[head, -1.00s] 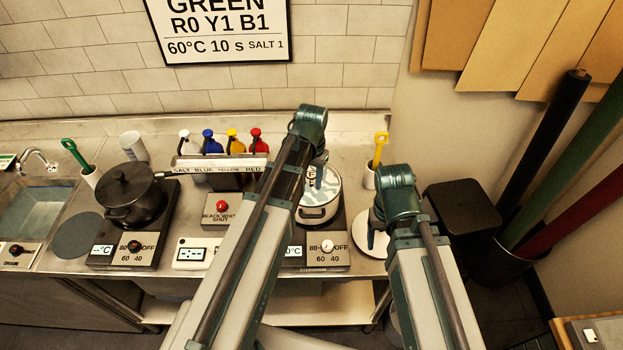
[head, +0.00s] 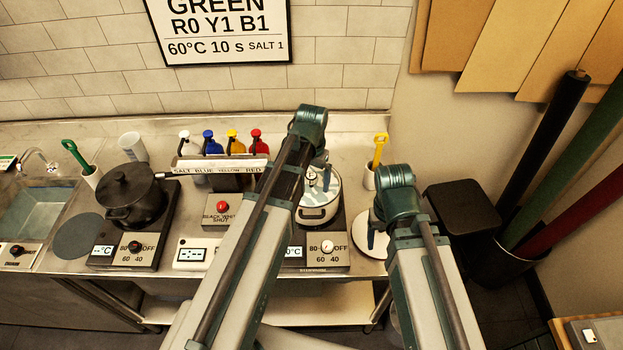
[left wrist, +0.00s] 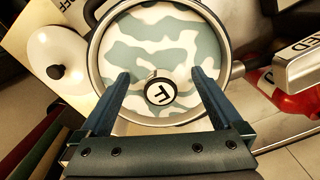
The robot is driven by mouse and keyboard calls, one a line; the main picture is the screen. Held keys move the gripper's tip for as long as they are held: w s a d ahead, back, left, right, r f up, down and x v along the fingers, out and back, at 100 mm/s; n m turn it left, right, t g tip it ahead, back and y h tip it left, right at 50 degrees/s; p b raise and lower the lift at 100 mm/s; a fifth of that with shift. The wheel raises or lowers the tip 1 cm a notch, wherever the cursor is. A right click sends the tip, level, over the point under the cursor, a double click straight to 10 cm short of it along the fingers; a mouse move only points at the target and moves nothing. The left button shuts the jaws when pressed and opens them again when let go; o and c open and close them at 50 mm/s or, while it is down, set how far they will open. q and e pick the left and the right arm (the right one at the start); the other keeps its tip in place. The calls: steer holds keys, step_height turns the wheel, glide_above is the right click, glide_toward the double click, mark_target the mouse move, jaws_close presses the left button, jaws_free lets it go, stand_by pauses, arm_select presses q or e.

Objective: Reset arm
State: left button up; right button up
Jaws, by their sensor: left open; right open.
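My left gripper (left wrist: 160,76) is open in the left wrist view, its two fingers spread over a round pot (left wrist: 223,28). Nothing is between the fingers. The pot shows a grey-green and white camouflage pattern inside its metal rim, with a round black-and-white knob (left wrist: 160,92) near the middle.
A black lidded pot (head: 131,192) stands on the left hot plate (head: 160,225). Several colour-topped bottles stand behind a labelled rack (head: 215,165). A yellow-handled tool (head: 379,145) stands in a white cup, right of the pot. A black bin (head: 462,208) is at right.

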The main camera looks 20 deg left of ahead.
arm_select(q)
steer(key=shift+r+p, duration=3.15)
steer(key=shift+r, duration=0.2)
steer(key=shift+f, duration=0.15)
step_height(320, 180, down, 6)
steer(key=b, duration=0.6)
steer(key=shift+f+b, duration=0.25)
steer(key=shift+b, duration=0.15)
steer(key=shift+r, duration=0.15)
step_height(320, 180, up, 7)
steer(key=p, duration=0.7)
step_height(320, 180, down, 8)
steer(key=b, duration=0.8)
step_height(320, 180, up, 11)
steer(key=p, duration=1.1)
